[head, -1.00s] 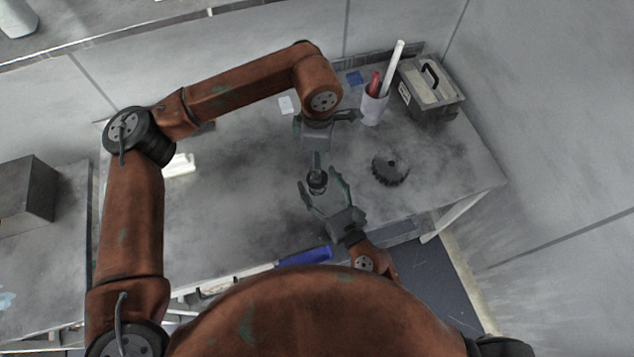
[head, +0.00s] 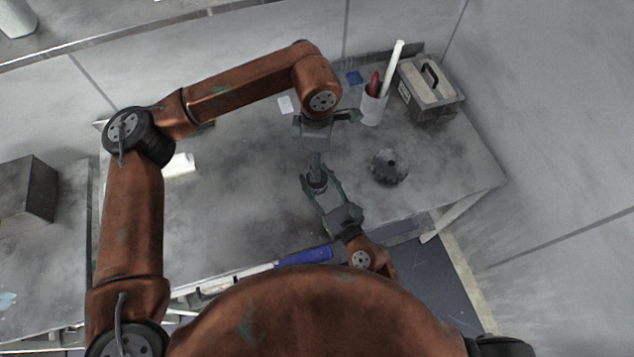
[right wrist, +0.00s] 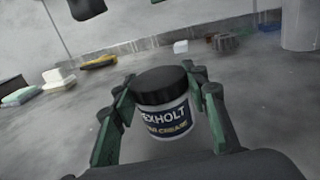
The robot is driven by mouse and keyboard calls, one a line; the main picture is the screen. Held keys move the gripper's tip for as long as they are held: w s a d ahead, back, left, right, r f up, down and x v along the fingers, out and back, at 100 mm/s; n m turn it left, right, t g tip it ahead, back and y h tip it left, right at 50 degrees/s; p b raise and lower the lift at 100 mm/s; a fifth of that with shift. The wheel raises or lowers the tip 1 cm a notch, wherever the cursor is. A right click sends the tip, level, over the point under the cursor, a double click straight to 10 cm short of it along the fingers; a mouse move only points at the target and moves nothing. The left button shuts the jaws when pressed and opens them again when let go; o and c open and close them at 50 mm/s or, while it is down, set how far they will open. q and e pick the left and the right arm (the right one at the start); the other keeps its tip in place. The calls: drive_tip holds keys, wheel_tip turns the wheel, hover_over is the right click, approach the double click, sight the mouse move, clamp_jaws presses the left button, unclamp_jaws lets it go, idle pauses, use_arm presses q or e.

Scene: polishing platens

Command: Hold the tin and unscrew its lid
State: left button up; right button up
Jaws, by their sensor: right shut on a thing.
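The tin (right wrist: 165,122) is a small round jar with a dark blue and white label partly reading "GREASE". Its wide black lid (right wrist: 160,82) sits on top. In the head view the tin (head: 317,185) is small and dark, near the front of the bench. My right gripper (head: 318,183) is shut on the tin, with a green-grey finger on each side of its body in the right wrist view. My left gripper (head: 316,150) is beyond the tin in the head view. Its fingers look spread and nothing shows between them. Dark tips, probably its fingers, show at the top of the right wrist view.
A dark toothed part (head: 388,168) lies right of the tin. A white cup (head: 372,108) with a red-handled thing and a white rod stands behind, beside a grey case with a handle (head: 430,88). A blue object (head: 305,256) lies at the front edge. The bench left of the tin is largely clear.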

clamp_jaws()
use_arm(q)
drive_tip(key=m, duration=0.6)
drive_tip(key=shift+m, duration=0.4)
drive_tip(key=m, duration=0.5)
drive_tip(key=shift+m, duration=0.4)
drive_tip(key=m, duration=0.3)
drive_tip(key=shift+m, duration=0.4)
drive_tip(key=m, duration=1)
drive_tip(key=shift+f+m, duration=0.35)
drive_tip(key=shift+m, duration=0.05)
wheel_tip(320, 180, down, 7)
drive_tip(key=shift+f, duration=0.15)
drive_tip(key=shift+c, duration=0.3)
